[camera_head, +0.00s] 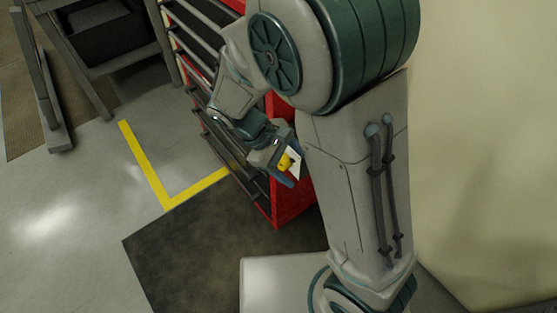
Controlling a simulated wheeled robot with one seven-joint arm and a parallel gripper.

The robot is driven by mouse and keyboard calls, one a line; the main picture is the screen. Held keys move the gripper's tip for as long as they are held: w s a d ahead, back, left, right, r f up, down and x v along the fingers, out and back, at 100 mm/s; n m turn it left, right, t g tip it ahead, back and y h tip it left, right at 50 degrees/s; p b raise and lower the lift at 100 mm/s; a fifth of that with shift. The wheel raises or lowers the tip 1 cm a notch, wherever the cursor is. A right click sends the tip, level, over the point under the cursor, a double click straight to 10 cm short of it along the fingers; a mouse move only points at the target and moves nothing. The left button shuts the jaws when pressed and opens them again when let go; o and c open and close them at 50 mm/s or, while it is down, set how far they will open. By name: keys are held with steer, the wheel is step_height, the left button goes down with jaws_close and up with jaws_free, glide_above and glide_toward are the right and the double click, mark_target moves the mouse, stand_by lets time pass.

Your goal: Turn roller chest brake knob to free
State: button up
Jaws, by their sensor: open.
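The red roller chest (292,207) stands in the middle of the view, partly behind my arm. Its drawer front with several dark bars faces left. A small yellow part (284,162), which looks like the brake knob, shows against a white plate (295,164) on the chest's side. My gripper (280,168) is open right beside the yellow part, and its fingers seem to lie on either side of it. I cannot tell whether they touch it. The knob's pointer and the plate's markings are too small to read.
A dark mat (190,255) lies on the floor in front of the chest. Yellow floor tape (150,172) makes a corner left of it. A grey frame with a dark bin (105,42) stands at the upper left. A pale wall (485,130) closes the right side.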

steer(key=a+f+n+t+h, duration=0.5)
steer(key=a+f+n+h, duration=0.1)
steer(key=a+f+n, duration=0.15)
steer(key=n+t+h, duration=0.2)
steer(key=n+t, duration=0.4)
steer(key=t, duration=0.1)
glide_toward(283, 162)
steer(key=w+d+f+p, duration=0.1)
steer(key=w+d, duration=0.4)
steer(key=d, duration=0.2)
steer(key=shift+w+f, duration=0.35)
steer(key=c, duration=1)
